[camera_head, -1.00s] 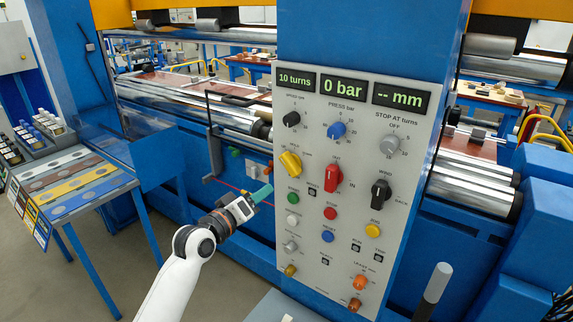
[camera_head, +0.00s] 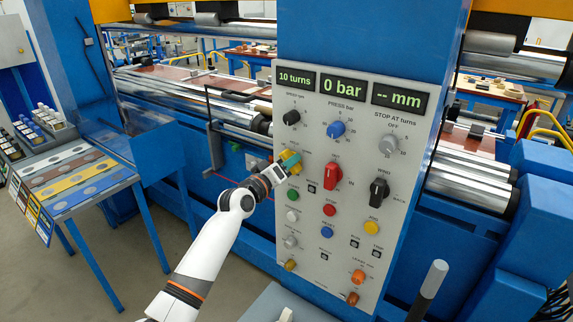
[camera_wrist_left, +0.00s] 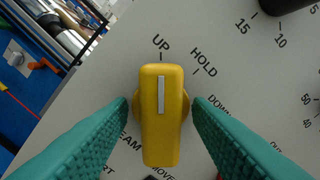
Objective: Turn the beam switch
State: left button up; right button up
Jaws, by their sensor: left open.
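The beam switch, a yellow lever knob (camera_head: 295,168), is on the left side of the grey control panel. In the left wrist view the yellow knob (camera_wrist_left: 160,120) fills the middle, with its white mark toward the UP label; HOLD and DOWN labels lie to its right. My left gripper (camera_head: 288,160) is at the knob, and its teal fingers partly cover it in the head view. In the left wrist view the fingers of my left gripper (camera_wrist_left: 160,128) are on both sides of the knob, open, with narrow gaps. My right gripper is not in view.
A red knob (camera_head: 332,175) is close to the right of the switch. A black knob (camera_head: 291,118) is above it and a green button (camera_head: 293,195) below. Displays read 10 turns, 0 bar and -- mm. A blue side table (camera_head: 95,190) stands at the left.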

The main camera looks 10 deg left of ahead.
pick_arm(q)
jog(key=shift+c, duration=0.2)
jog(key=c, duration=0.9)
jog(key=shift+c, duration=0.2)
jog(key=shift+m+b, duration=2.4)
jog(key=shift+m, duration=1.9)
